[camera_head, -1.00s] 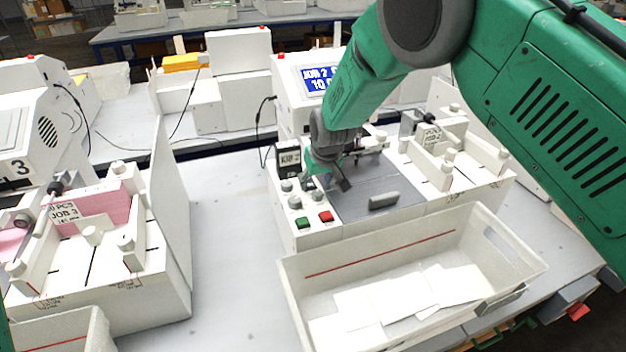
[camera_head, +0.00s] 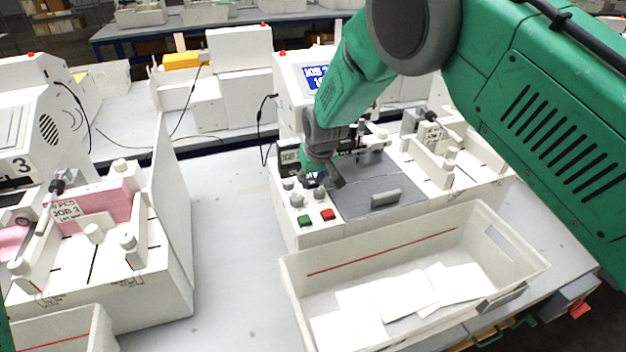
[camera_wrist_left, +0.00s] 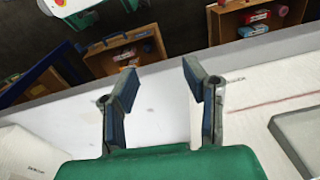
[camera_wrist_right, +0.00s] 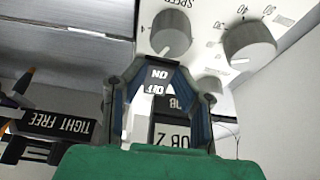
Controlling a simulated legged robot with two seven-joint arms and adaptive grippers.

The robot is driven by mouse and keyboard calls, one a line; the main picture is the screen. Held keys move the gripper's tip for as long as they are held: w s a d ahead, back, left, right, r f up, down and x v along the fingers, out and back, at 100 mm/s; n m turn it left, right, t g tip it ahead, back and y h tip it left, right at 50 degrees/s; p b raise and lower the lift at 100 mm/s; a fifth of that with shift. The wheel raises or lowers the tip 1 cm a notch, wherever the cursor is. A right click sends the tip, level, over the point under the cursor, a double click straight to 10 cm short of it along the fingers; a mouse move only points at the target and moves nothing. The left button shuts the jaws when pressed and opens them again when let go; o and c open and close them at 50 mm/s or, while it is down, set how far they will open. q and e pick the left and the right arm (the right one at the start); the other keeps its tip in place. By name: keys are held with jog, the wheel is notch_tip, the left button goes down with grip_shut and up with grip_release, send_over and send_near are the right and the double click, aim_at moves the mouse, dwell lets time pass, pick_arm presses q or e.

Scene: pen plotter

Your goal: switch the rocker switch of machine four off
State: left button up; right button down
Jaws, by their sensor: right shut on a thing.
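The machine with the "JOB 2" screen (camera_head: 316,77) stands in the middle of the head view; no machine number is readable on it. My right gripper (camera_wrist_right: 162,68) is at its control panel, beside the knobs, and hides part of the panel in the head view. Which way the rocker is tilted I cannot tell. My left gripper (camera_wrist_left: 158,85) is open and empty in the left wrist view.
Grey knobs (camera_wrist_right: 170,33) lie close to the right fingers. Green (camera_head: 305,221) and red (camera_head: 328,214) buttons are on the panel front. A white bin (camera_head: 300,290) with paper stands before the machine. Machine 3 (camera_head: 30,130) is at the left, with clear table between.

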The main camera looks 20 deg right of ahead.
aim_at(312, 184)
jog(key=shift+w+a+r+g, duration=0.1)
jog(key=shift+w+a+g, duration=0.15)
jog(key=shift+g, duration=0.45)
jog(key=shift+w+d+r+g+b, duration=0.15)
jog(key=shift+d+g+b, duration=0.2)
jog(key=shift+g+b, duration=0.4)
jog(key=shift+a+g, duration=0.1)
jog(key=shift+g, duration=0.15)
jog(key=shift+a+r, duration=0.1)
jog(key=c, duration=1.3)
grip_release()
jog(key=r, duration=1.1)
jog(key=shift+s+r, duration=0.35)
jog(key=shift+r, duration=0.05)
